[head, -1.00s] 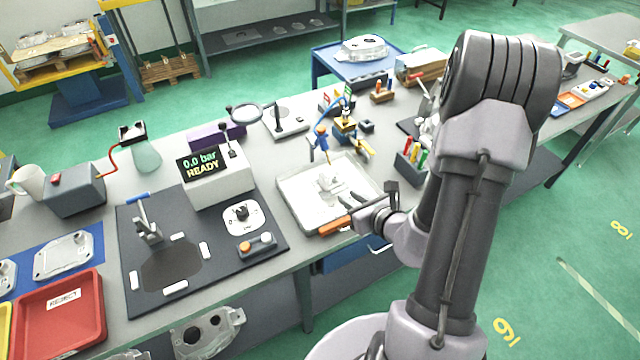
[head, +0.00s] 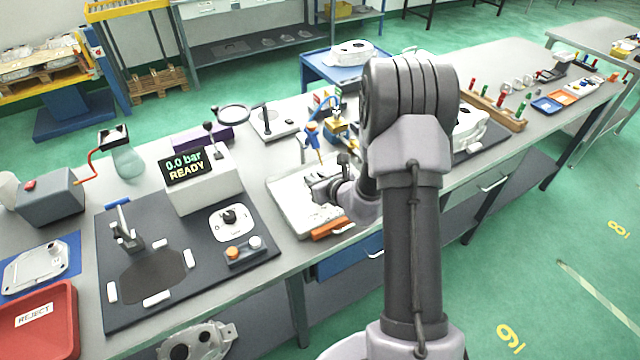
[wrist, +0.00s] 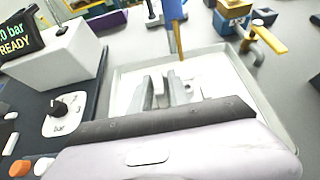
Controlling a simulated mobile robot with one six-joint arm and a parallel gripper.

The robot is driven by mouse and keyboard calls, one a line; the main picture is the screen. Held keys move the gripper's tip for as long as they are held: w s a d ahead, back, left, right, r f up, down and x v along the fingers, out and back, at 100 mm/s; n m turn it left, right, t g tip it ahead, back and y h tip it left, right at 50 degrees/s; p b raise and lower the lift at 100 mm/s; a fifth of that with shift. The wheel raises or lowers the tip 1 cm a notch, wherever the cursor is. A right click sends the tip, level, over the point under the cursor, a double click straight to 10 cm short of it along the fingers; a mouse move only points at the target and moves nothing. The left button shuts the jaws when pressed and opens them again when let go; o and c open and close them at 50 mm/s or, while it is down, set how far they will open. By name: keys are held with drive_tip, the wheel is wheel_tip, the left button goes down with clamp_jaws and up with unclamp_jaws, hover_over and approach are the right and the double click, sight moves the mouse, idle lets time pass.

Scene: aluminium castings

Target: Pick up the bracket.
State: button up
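The bracket (wrist: 193,91) is a pale metal casting in a shallow, light-coloured tray (wrist: 232,62). It shows only in part in the wrist view, just beyond my fingers, and blends with the tray floor. In the head view the tray (head: 284,212) is at the bench's front edge, and my wrist and gripper (head: 318,190) cover the bracket's place. In the wrist view my gripper (wrist: 161,92) has its two grey fingers apart, over the tray. I cannot tell whether either finger touches the bracket.
A blue-handled tool (wrist: 173,18) stands close in front of my fingers. An orange-handled tool (head: 333,228) lies at the tray's front edge. The pressure display box (head: 205,185) stands left of the tray. A yellow-handled valve (wrist: 268,38) is at the back right.

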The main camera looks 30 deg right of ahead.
clamp_jaws()
